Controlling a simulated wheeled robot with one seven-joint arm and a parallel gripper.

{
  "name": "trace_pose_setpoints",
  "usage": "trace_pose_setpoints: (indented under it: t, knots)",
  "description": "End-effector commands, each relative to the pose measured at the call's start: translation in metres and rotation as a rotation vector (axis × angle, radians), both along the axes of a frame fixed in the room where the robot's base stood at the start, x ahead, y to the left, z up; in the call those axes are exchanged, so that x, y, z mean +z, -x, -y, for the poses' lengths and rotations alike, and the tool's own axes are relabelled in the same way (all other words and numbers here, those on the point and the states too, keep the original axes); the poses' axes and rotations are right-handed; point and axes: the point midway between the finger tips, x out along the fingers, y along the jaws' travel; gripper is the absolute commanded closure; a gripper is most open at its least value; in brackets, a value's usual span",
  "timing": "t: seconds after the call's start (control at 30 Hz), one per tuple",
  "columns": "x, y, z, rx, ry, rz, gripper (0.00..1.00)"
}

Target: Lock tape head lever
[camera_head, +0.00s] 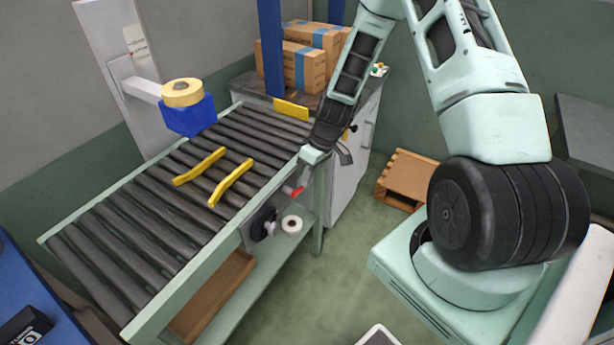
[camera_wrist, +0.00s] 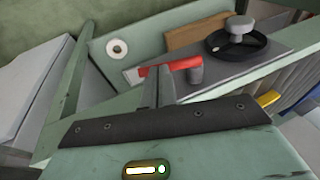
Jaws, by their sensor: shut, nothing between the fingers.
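The red lever (camera_head: 297,192) is on the near side of the conveyor frame, close to the far right end. In the wrist view the red lever (camera_wrist: 178,65) lies nearly level across the picture, with a grey round pivot (camera_wrist: 196,75) at its right end. My gripper (camera_head: 303,178) is just above the lever in the head view. In the wrist view my gripper (camera_wrist: 152,80) has its fingers together and empty, overlapping the lever's left part. I cannot tell whether they touch it. The blue tape head (camera_head: 188,118) with a tape roll (camera_head: 183,93) stands over the conveyor's far side.
A black handwheel (camera_head: 263,224) is left of the lever, and a white roll (camera_head: 292,225) lies on the shelf below. Yellow guide bars (camera_head: 231,183) lie on the rollers. Cartons (camera_head: 303,68) stand on the cabinet behind. A wooden pallet (camera_head: 405,180) is on the floor.

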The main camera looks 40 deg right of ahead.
Motion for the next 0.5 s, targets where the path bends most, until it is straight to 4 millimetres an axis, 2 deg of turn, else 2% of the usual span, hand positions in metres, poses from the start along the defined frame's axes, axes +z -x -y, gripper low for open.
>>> trace_pose_setpoints:
  t: [0.27,0.5]
  knots:
    - [-0.012,-0.002,0.005,-0.006,-0.138,-0.047,1.00]
    - [-0.026,-0.002,0.006,-0.006,-0.352,-0.125,1.00]
